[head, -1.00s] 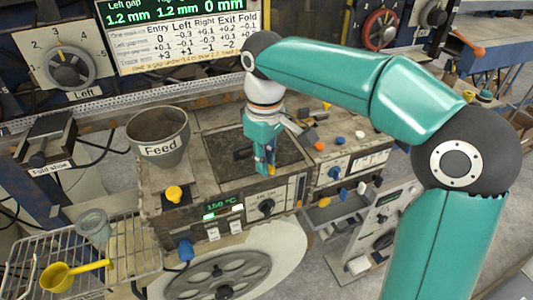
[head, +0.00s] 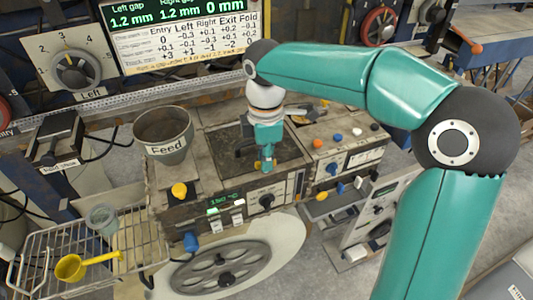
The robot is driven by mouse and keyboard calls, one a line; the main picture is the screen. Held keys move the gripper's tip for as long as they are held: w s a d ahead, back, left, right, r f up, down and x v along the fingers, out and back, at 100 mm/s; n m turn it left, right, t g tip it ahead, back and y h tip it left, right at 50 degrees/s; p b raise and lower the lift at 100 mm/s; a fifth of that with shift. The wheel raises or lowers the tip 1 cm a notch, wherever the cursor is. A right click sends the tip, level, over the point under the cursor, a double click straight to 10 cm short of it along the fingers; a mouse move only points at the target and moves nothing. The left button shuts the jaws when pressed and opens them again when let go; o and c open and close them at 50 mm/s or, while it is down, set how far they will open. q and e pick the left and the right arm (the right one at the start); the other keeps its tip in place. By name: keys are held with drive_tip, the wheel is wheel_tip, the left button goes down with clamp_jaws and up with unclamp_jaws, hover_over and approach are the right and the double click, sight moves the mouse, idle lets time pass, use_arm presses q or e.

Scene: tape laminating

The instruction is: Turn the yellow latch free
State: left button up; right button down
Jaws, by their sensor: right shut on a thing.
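My right gripper (head: 265,162) points down at the front edge of the dark recessed plate on the machine top. It is shut on a small yellow piece, which looks like the yellow latch (head: 258,165). The fingers hide most of the latch, so its angle cannot be told. My left gripper is out of view.
The grey Feed cup (head: 163,134) and a yellow knob (head: 179,190) are left of my gripper. A control box (head: 345,150) with coloured knobs is at the right. A wire rack (head: 90,245) holds a yellow scoop (head: 75,266) and a cup (head: 102,219).

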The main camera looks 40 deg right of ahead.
drive_tip(key=shift+r+n, duration=0.1)
drive_tip(key=shift+n, duration=0.5)
drive_tip(key=c, duration=1.2)
unclamp_jaws()
wheel_tip(320, 180, up, 12)
